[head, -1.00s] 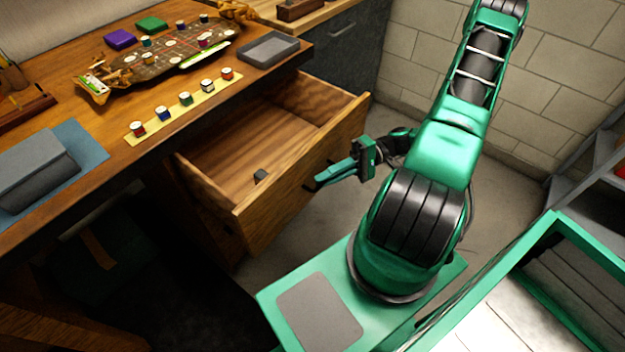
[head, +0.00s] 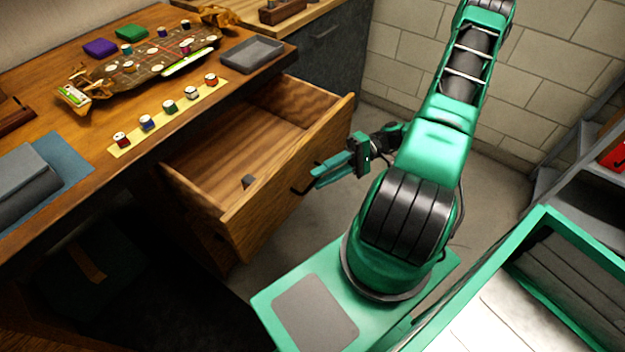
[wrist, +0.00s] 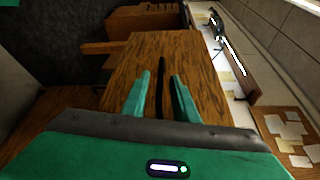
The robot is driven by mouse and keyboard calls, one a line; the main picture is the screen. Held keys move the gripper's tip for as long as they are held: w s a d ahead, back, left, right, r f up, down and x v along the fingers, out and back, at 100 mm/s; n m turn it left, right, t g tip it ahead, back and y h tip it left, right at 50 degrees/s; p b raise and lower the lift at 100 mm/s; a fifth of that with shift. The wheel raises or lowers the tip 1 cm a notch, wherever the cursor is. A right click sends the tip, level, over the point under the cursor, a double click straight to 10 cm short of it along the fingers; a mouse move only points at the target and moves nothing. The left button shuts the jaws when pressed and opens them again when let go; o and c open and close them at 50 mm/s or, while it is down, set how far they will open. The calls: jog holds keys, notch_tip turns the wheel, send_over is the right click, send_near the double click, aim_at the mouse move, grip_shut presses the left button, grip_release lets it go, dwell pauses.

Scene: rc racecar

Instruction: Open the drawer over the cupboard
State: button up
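The wooden drawer (head: 285,183) is pulled well out from under the desk, and its inside shows in the head view. In the wrist view, the drawer front (wrist: 205,85) lies ahead, and the dark handle (wrist: 159,85) shows between the spread fingers with gaps on both sides. I cannot clearly make out a cupboard below the drawer; that area is dark.
A block wall (head: 540,60) and shelves (head: 560,165) stand on the right. Some floor (head: 285,235) is free below the drawer.

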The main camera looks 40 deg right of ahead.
jog(key=d, duration=0.7)
jog(key=shift+s+d+r, duration=0.2)
jog(key=shift+s+d, duration=0.1)
jog(key=s+a+r+m+h, duration=0.1)
jog(key=s+r+h, duration=0.2)
jog(key=r+h, duration=0.2)
jog(key=s+r+m+h, duration=0.1)
jog(key=s+r+h, duration=0.3)
jog(key=r, duration=0.6)
jog(key=s+a+r+m+g+h, duration=0.1)
jog(key=s+r+h, duration=0.2)
jog(key=r+h, duration=0.5)
jog(key=shift+s+a+r, duration=0.15)
jog(key=shift+s+a, duration=0.1)
jog(key=shift+a, duration=0.05)
jog(key=shift+w+f, duration=0.25)
jog(key=shift+w, duration=0.4)
